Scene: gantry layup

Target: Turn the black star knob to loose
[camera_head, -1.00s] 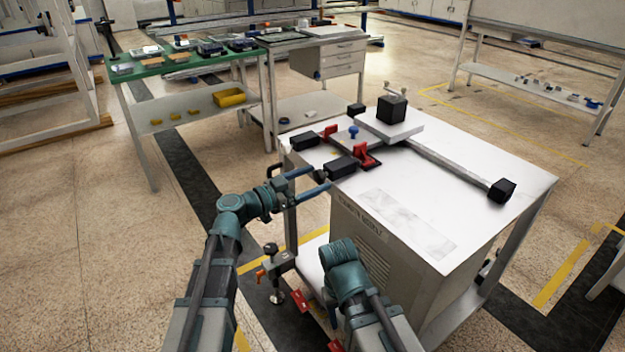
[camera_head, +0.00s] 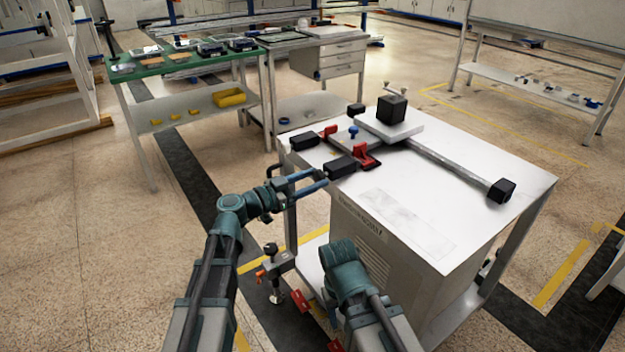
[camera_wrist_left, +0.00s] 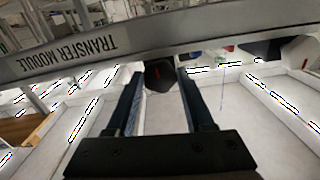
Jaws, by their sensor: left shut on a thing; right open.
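The black star knob (camera_wrist_left: 160,75) shows in the left wrist view, under the edge of the rail lettered TRANSFER MODULE (camera_wrist_left: 70,55). A small red mark is on its face. My left gripper (camera_wrist_left: 160,85) has its two fingers on either side of the knob and is shut on it. In the head view my left gripper (camera_head: 318,180) is at the left edge of the white-topped cart (camera_head: 440,165), and the knob is hidden there by the fingers. My right arm (camera_head: 343,265) is low in front of the cart. Its gripper fingers do not show.
On the cart top stand black blocks, red brackets (camera_head: 367,156), a blue knob (camera_head: 353,132) and a long bar (camera_head: 450,167) with a black end. A clamp-like stand (camera_head: 276,270) is below my left gripper. A green bench (camera_head: 190,58) stands behind left. Floor at left is open.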

